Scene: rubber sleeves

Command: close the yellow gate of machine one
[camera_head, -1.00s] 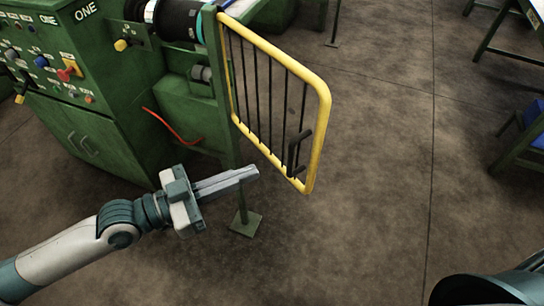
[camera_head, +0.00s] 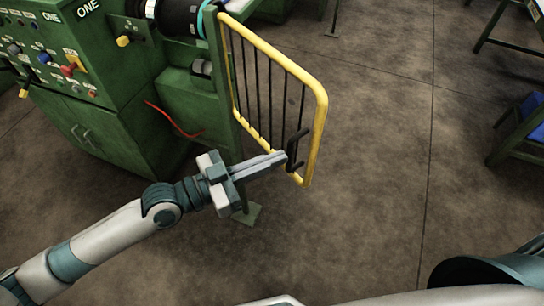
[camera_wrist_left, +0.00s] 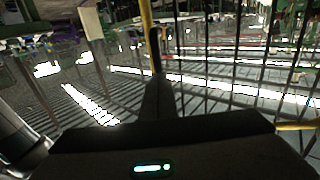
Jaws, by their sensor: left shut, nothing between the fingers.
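The yellow gate (camera_head: 318,120) of machine one (camera_head: 105,95) stands open, swung out from its green post, with dark vertical bars and a black handle (camera_head: 297,147) near its free edge. My left gripper (camera_head: 283,157) is shut and empty, its fingertips by the lower part of the gate beside the handle. I cannot tell whether they touch it. In the left wrist view the shut fingers (camera_wrist_left: 158,95) point toward the gate's yellow frame (camera_wrist_left: 146,18) and dark bars. My right gripper is not in view.
A red cable (camera_head: 172,122) hangs by the machine's side. A blue-topped green stand (camera_head: 530,110) is at the right. The brown floor between is clear.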

